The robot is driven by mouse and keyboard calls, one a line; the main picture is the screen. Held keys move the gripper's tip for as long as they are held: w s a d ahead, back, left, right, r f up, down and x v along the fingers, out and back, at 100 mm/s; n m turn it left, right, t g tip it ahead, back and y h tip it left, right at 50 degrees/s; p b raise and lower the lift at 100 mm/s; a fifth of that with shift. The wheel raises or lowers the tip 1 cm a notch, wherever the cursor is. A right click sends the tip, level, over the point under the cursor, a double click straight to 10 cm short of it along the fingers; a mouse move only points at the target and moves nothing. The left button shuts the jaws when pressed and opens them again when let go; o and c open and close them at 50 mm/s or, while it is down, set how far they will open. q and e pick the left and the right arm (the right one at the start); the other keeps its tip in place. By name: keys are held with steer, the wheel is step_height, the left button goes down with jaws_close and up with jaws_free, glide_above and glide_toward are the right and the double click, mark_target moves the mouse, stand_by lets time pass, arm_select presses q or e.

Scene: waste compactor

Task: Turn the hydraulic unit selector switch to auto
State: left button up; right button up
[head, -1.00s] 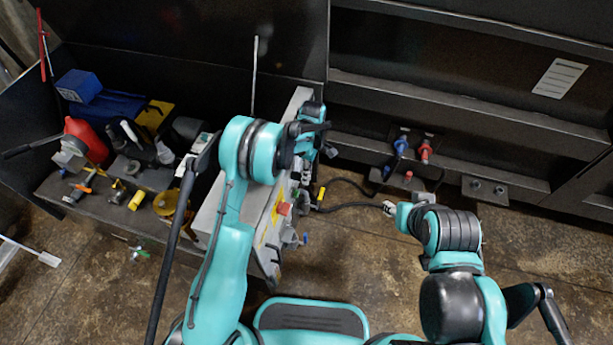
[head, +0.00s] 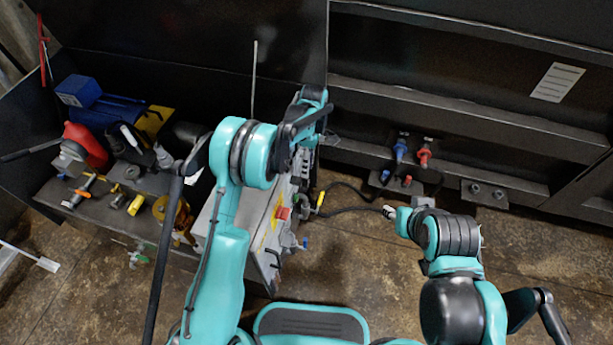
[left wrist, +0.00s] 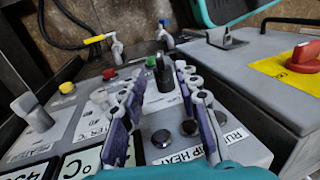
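In the left wrist view, a black selector knob (left wrist: 163,74) stands upright on the grey control panel (left wrist: 160,103). My left gripper (left wrist: 159,78) is open, with its two purple-padded fingers to either side of the knob. A gap shows between the fingers; contact with the knob cannot be told. Dark round buttons (left wrist: 161,138) sit nearer the camera, above a label partly reading "HEAT". No "auto" marking is legible. In the head view, my left wrist largely hides the knob and panel top. My right gripper (head: 390,211) is small there, over the floor; its finger opening cannot be told.
A red rotary switch (left wrist: 304,56) on a yellow plate sits on the grey box to the right. Red, green and yellow buttons and a grey lever (left wrist: 32,112) surround the panel. A tool-covered bench (head: 95,210) stands left. Hoses (head: 350,207) run behind the panel.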

arm_select(q)
steer(key=shift+v, duration=2.8)
